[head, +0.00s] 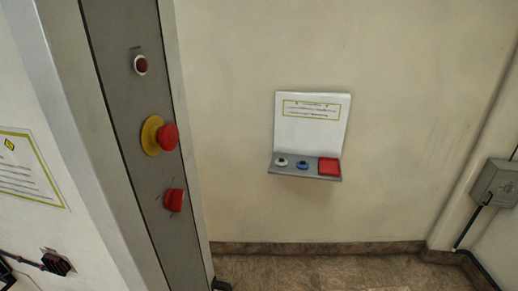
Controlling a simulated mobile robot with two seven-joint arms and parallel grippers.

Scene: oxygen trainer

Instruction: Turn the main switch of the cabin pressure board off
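A grey upright panel (118,90) at the left carries a dark red round lamp or button (140,65) at the top, a red mushroom button (168,137) on a yellow disc, and a red switch knob (174,200) below. The knob has small marks around it, too small to read. A small wall board (311,117) with a white back plate shows in the middle; its grey ledge bears a white button, a blue button and a red square. I cannot read which is the cabin pressure board. Neither of my grippers is in view.
A grey box (497,183) with a cable is on the wall at the right. A sign (28,165) and a dark fitting (56,263) are on the left wall. The brown floor (340,272) is bare along the back wall.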

